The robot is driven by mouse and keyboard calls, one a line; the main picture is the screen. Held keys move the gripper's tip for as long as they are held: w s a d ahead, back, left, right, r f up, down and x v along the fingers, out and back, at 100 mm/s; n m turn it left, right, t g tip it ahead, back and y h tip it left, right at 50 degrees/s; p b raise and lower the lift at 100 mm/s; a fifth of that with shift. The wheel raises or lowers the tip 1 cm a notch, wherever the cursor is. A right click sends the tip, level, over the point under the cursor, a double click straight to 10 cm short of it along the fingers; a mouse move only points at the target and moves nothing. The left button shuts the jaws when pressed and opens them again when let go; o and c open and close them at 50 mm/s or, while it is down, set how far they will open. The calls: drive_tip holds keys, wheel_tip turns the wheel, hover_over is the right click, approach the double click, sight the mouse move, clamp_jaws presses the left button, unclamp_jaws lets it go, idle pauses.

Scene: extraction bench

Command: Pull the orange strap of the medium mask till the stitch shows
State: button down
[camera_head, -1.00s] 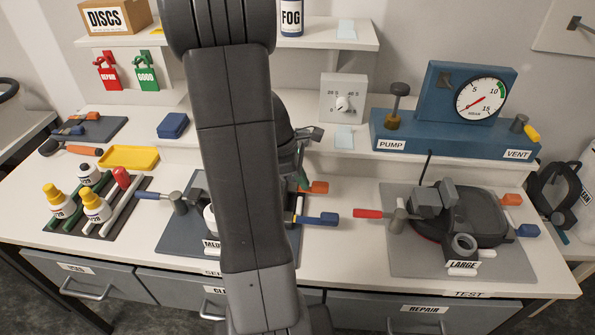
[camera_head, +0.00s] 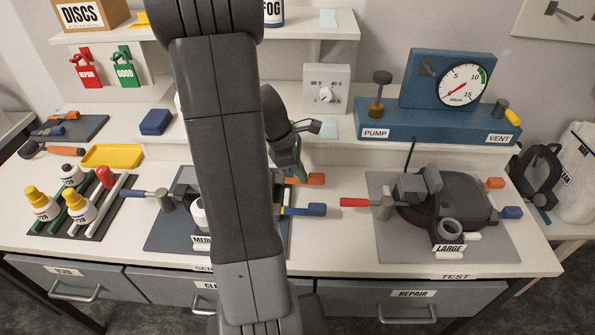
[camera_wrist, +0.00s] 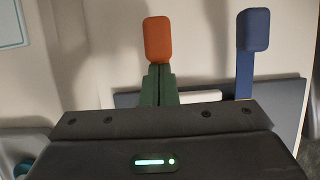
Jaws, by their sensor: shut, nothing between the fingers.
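The medium mask is mostly hidden behind my arm in the head view; part of its grey-blue mat (camera_head: 168,238) and its label (camera_head: 203,239) show. Its orange strap tab (camera_head: 307,179) sticks out right of my arm, above the blue strap tab (camera_head: 308,211). My gripper (camera_head: 299,174) is at the orange tab's near end. In the wrist view, its green fingers (camera_wrist: 158,84) are shut together with nothing between them. Their tips end right at the orange tab (camera_wrist: 158,38); I cannot tell if they touch it. The blue tab (camera_wrist: 253,32) stands to the right. No stitch is visible.
The large mask (camera_head: 455,205) lies on a grey mat to the right, with a red-handled tool (camera_head: 355,202) beside it. The blue pump and gauge unit (camera_head: 430,122) stands behind. Bottles (camera_head: 78,205) and a yellow tray (camera_head: 112,156) are at left.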

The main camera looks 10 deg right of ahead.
drive_tip(key=shift+r, duration=0.15)
drive_tip(key=p+v, duration=0.8)
drive_tip(key=v, duration=0.1)
drive_tip(key=shift+a+r, duration=0.2)
drive_tip(key=shift+r, duration=0.1)
drive_tip(key=shift+w, duration=0.1)
drive_tip(key=b+x, duration=0.8)
drive_tip(key=x, duration=0.2)
drive_tip(key=shift+f, duration=0.1)
drive_tip(key=shift+a, duration=0.15)
